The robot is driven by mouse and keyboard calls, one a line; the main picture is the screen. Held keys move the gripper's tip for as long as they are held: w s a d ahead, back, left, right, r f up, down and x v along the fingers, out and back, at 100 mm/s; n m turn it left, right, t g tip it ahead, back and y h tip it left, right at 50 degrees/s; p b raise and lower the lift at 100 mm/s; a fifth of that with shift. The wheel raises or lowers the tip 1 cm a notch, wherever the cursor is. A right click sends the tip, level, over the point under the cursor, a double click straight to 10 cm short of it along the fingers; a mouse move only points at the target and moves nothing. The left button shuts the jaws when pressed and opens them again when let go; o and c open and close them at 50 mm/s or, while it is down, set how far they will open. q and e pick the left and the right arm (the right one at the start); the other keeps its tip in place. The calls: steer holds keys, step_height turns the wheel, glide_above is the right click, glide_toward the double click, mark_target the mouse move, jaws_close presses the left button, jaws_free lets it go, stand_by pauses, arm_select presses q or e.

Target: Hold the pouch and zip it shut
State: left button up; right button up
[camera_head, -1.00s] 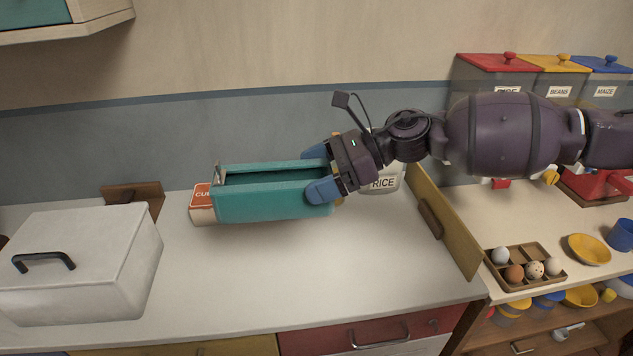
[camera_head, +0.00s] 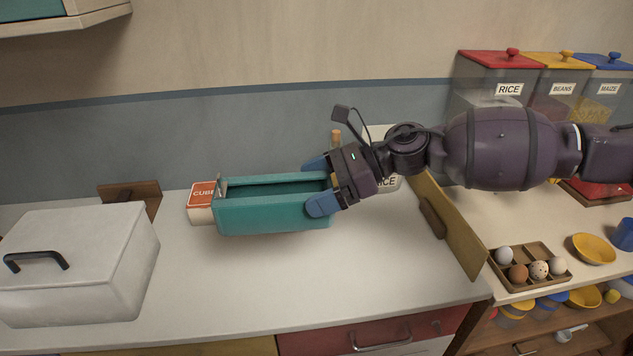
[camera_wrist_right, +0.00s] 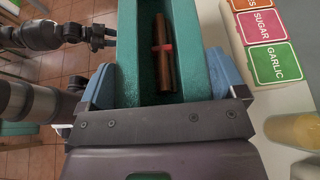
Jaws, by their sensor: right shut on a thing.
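The teal pouch (camera_head: 270,215) is a long box shape with its top open. A small pale tab (camera_head: 221,187) stands at its left end, probably the zip pull. My right gripper (camera_head: 320,185) is shut on the pouch's right end, with one blue finger on each long side. In the right wrist view, the pouch (camera_wrist_right: 128,60) lies between the blue fingers (camera_wrist_right: 168,85). Brown sticks with a red band (camera_wrist_right: 163,55) lie inside it. I cannot tell whether the pouch touches the counter. My left gripper does not show in the head view.
A box with an orange label (camera_head: 201,200) stands behind the pouch's left end. A white lidded bin (camera_head: 80,265) is at left. A tan board (camera_head: 450,225) and an egg tray (camera_head: 527,270) are at right. The counter (camera_head: 300,285) in front is clear.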

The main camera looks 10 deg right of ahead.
steer(key=shift+f+b, duration=0.55)
steer(key=shift+f, duration=1.25)
steer(key=shift+f+b, duration=0.4)
steer(key=shift+f, duration=0.15)
steer(key=shift+f+b, duration=0.4)
steer(key=shift+f, duration=0.65)
steer(key=shift+f+b, duration=1.3)
steer(key=shift+f, duration=2.8)
steer(key=shift+f+b, duration=0.2)
steer(key=shift+b, duration=0.1)
